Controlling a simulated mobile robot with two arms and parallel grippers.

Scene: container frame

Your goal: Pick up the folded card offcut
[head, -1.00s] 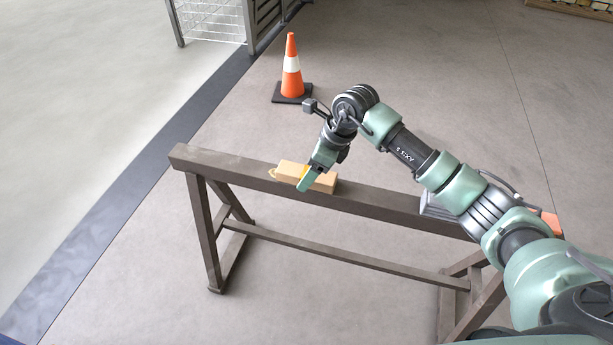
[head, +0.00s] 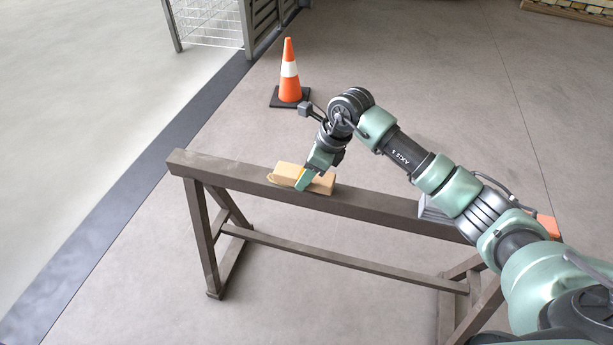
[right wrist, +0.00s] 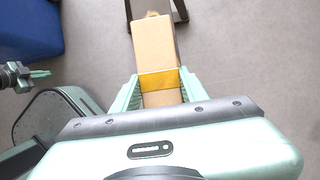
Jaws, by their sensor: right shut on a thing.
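The folded card offcut (head: 322,186) is a tan, block-like piece with a yellow-orange band across it. It lies along the top of a brown wooden trestle. My right gripper (head: 304,183) reaches down over its middle, one finger in front of it. In the right wrist view the offcut (right wrist: 153,45) runs away between the two pale green fingers. My right gripper (right wrist: 160,88) is shut on it at the band. The offcut still appears to lie on the beam. My left gripper (right wrist: 36,75) seems to show small at the left edge; its jaw state is unclear.
The trestle beam (head: 225,170) stands across the middle, on splayed legs. An orange and white traffic cone (head: 289,75) stands behind it. A wire and slatted frame (head: 210,22) is at the back left. The floor around the trestle is mostly clear.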

